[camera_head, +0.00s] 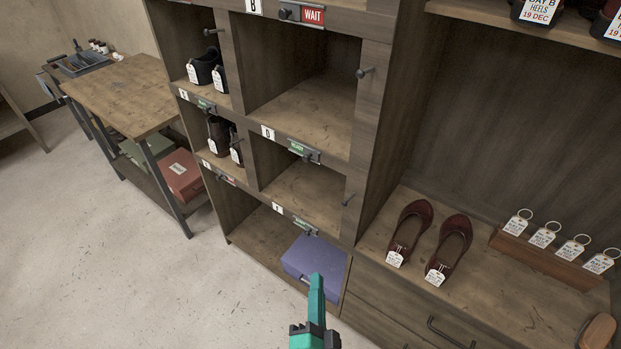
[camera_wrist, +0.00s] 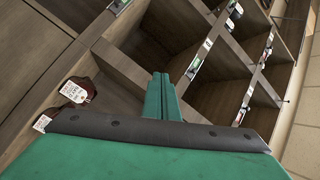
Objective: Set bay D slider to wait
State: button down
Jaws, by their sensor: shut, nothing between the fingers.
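The bay D slider (camera_head: 304,152) is on a shelf edge of the cubby unit, right of the white D label (camera_head: 267,132). Its green sign shows on the left and its dark knob sits to the right. The bay B slider (camera_head: 300,14) above shows a red WAIT sign with its knob to the left. My gripper (camera_head: 317,284) is shut and empty, below the bay D slider and in front of the purple box. In the wrist view its green fingers (camera_wrist: 160,92) are together and touch no slider. Several sliders show there; I cannot tell which is D.
A purple box (camera_head: 314,258) sits in the lowest bay. Dark red shoes (camera_head: 449,246) and a rack of key tags (camera_head: 552,258) are on the shelf to the right. Round pegs (camera_head: 363,72) stick out of the right upright. A wooden bench (camera_head: 125,92) stands left; the floor is clear.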

jog(key=w+r+m+t, duration=0.1)
jog(key=w+r+m, duration=0.7)
jog(key=w+r, duration=0.3)
jog(key=shift+d+r+h, duration=0.2)
jog(key=shift+d+h, duration=0.1)
jog(key=shift+d, duration=0.15)
jog(key=shift+a, duration=0.1)
send_near(312, 156)
jog(key=w+d, duration=0.1)
jog(key=d, duration=0.2)
jog(key=w+a, duration=0.3)
jog(key=shift+w+r, duration=0.1)
